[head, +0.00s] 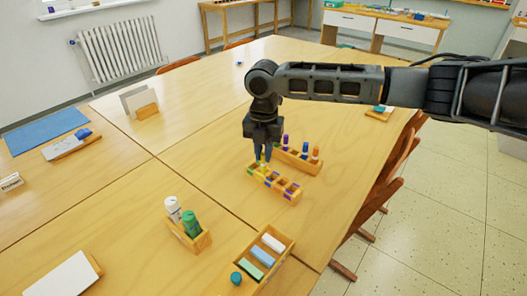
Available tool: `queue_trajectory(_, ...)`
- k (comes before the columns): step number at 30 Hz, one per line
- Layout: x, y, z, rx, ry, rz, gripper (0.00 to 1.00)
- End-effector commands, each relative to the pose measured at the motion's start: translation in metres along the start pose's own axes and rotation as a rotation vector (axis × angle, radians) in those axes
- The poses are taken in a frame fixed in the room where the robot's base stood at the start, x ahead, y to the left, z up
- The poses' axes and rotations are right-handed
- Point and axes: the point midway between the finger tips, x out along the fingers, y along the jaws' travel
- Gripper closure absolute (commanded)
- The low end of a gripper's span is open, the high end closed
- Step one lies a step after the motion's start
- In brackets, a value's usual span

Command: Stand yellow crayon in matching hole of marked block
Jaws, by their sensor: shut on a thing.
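A wooden block (287,194) with a row of holes and coloured marks stands on the table in the head view. My gripper (264,152) points down above this block's left end. It is shut on the yellow crayon (263,158), of which only a small piece shows below the fingers. The crayon looks about upright over the left end of the block. I cannot tell whether its lower tip is in a hole or above it. The fingers hide its upper part.
Close behind stands a second wooden block (307,167) with purple, blue and orange crayons (315,154) upright. Nearer are a wooden holder (200,242) with white and green bottles and a wooden tray (283,259) with coloured sticks. The tabletop left of the block is clear.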

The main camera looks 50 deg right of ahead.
Motion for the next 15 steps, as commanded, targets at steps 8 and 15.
queue_trajectory(8, 0.0034, 0.0001, 0.0000, 0.000, 0.000, 0.000, 1.00)
queue_trajectory(15, 0.0058, 0.0000, 0.0001, 0.000, 0.000, 0.000, 1.00)
